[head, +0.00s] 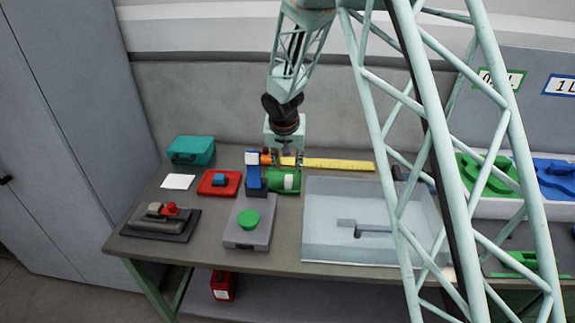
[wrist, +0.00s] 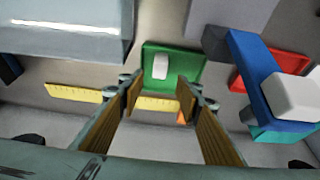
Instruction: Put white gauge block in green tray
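The green tray (head: 272,187) lies on the bench, and it also shows in the wrist view (wrist: 190,62). A white block (wrist: 161,66), which looks like the white gauge block, lies inside it, towards its left side in the wrist view; it shows in the head view too (head: 289,182). My gripper (head: 284,160) is just behind the tray in the head view, pointing down. In the wrist view its two fingers (wrist: 160,97) are spread apart with nothing between them, and the block is beyond the tips, apart from them.
A blue post (head: 254,176) with a white top stands left of the green tray, close to my gripper. A yellow ruler (head: 335,164) lies behind. The red tray (head: 209,190) holds a blue block. A clear-walled bin (head: 325,248) stands right.

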